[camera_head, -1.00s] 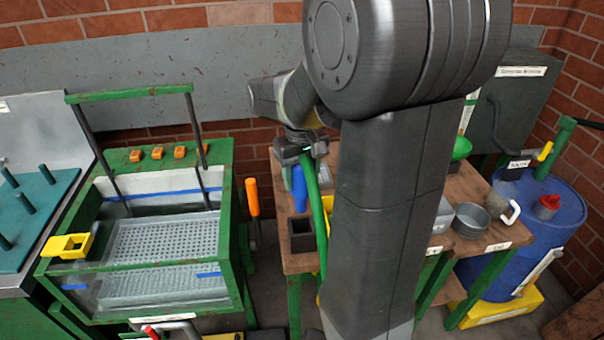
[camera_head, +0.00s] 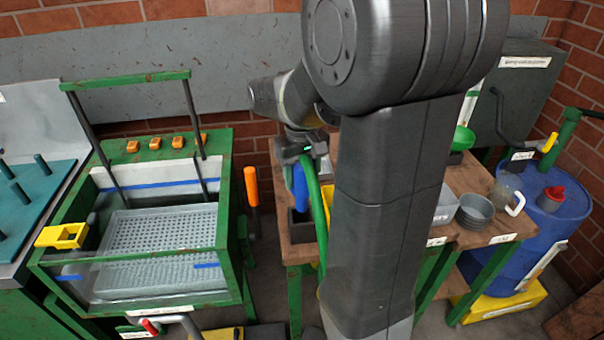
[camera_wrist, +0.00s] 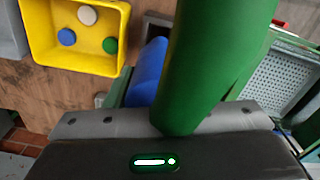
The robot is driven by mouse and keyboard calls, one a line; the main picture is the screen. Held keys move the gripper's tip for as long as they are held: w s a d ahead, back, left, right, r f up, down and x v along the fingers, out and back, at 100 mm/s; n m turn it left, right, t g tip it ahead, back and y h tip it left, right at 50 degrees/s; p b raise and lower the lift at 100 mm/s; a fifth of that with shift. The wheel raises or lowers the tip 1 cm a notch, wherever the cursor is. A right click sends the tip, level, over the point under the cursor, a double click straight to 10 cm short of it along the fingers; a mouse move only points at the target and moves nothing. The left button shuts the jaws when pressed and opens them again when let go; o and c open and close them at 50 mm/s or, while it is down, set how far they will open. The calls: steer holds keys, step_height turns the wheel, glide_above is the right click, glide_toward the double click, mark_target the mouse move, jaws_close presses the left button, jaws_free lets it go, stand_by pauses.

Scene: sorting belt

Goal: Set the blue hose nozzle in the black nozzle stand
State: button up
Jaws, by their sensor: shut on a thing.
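My gripper (camera_head: 304,150) is over the left end of the wooden workbench, shut on the blue hose nozzle (camera_head: 299,188). The nozzle hangs roughly upright below the jaws, and a green hose (camera_head: 319,200) curves down beside it. The black nozzle stand (camera_head: 299,228) is on the bench directly below. The nozzle's lower end overlaps the stand's top in the head view; I cannot tell whether it is inside. In the wrist view the hose (camera_wrist: 215,60) covers much of the picture and partly hides the nozzle (camera_wrist: 148,72). The stand's opening is not clearly visible there.
A yellow bin (camera_wrist: 112,50) holding round white, blue and green pieces is near the nozzle. Grey bowls (camera_head: 474,212) sit farther right on the bench (camera_head: 480,178). A green-framed washing station (camera_head: 225,262) stands left, with an orange-handled tool (camera_head: 251,186) between. My arm hides the bench's middle.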

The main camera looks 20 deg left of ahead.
mark_target(302, 202)
steer(key=shift+f, duration=0.2)
stand_by(0.3)
steer(key=shift+f+b, duration=1.05)
steer(key=shift+f, duration=0.6)
steer(key=shift+f, duration=0.15)
steer(key=shift+f+b, duration=0.85)
steer(key=shift+f, duration=0.3)
steer(key=shift+f, duration=0.15)
steer(key=shift+f+b, duration=0.45)
steer(key=shift+f, duration=0.2)
steer(key=shift+f+b, duration=0.4)
steer(key=shift+f, duration=0.2)
steer(key=o, duration=0.9)
